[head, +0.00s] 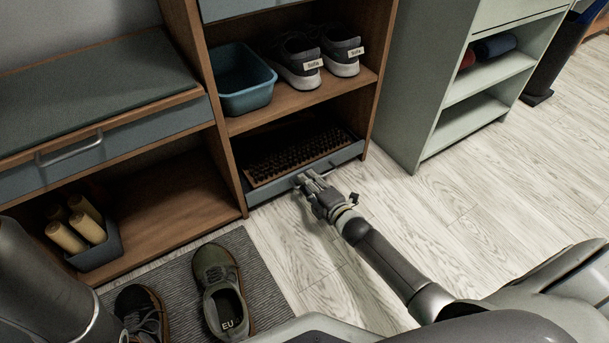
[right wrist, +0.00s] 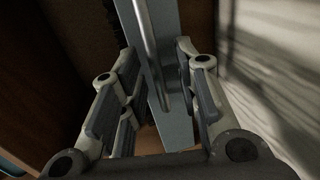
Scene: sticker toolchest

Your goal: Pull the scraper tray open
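The scraper tray (head: 330,162) is a shallow blue-grey tray holding a dark bristle mat (head: 300,152). It sits in the lowest bay of the wooden shelf, its front about level with the shelf's front edge. A thin metal handle runs along the tray front. My right gripper (head: 304,180) is at the handle. In the right wrist view, the handle (right wrist: 148,45) and tray front (right wrist: 172,125) show between the open fingers (right wrist: 157,65), with gaps on both sides. Whether a finger touches the handle is unclear. My left gripper is out of view.
Above the tray are a blue bin (head: 243,85) and labelled sneakers (head: 298,65). A bench drawer (head: 110,143) and a basket of yellow rolls (head: 97,252) are at left. Shoes stand on a grey mat (head: 262,283). A pale green cabinet (head: 425,110) is at right. Floor before the tray is clear.

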